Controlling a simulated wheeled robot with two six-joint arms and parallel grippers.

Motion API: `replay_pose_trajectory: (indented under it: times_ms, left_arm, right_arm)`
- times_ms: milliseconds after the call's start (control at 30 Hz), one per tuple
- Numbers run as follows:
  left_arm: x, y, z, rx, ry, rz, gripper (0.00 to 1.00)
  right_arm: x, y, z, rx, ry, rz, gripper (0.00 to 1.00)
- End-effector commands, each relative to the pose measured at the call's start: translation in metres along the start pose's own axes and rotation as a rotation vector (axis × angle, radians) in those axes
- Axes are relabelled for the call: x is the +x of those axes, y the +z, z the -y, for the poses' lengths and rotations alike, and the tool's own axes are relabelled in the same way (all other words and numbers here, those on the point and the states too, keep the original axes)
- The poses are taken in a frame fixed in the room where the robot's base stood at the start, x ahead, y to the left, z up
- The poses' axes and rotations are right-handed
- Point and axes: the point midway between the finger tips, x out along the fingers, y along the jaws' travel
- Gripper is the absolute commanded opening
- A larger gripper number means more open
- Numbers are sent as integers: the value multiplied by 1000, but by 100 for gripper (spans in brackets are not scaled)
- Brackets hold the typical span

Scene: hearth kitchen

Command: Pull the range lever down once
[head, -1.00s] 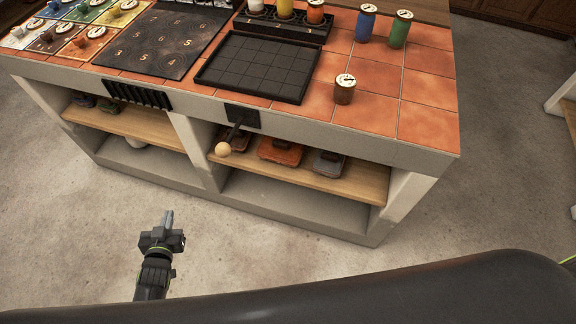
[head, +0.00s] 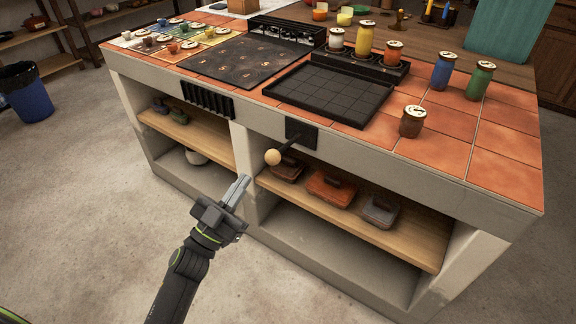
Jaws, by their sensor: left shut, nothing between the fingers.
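The range lever (head: 288,149) is a dark rod with a pale wooden ball at its end. It sticks out and slants down to the left from a black plate (head: 301,132) on the counter's front face. My left gripper (head: 241,184) is below and left of the ball, its fingers pointing up and to the right. It is shut and empty, and it looks apart from the ball. My right gripper is not in view.
The tiled counter (head: 450,140) carries a black grid tray (head: 330,95), several jars and a dark numbered board (head: 245,60). Below it, an open shelf (head: 400,232) holds lidded boxes. A black vent (head: 207,99) is left of the lever. The floor in front is clear.

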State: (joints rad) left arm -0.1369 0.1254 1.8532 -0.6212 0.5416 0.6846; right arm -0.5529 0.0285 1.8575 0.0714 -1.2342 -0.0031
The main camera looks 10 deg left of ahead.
Motion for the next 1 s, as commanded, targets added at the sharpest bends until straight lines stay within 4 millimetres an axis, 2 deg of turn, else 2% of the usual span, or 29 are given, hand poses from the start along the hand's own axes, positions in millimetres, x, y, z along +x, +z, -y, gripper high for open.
replay_pose_trajectory:
  times_ms: [367,567,867,1000]
  left_arm:
    - [6,0,0,-1,-1,0,0]
    - [38,-1,1,-1,-2,-2,0]
    - [104,-1,1,-1,-1,-2,0]
    - [97,11,0,-2,-1,4,0]
  right_arm:
    - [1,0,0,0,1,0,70]
    - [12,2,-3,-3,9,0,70]
    - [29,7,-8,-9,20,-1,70]
    - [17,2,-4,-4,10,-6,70]
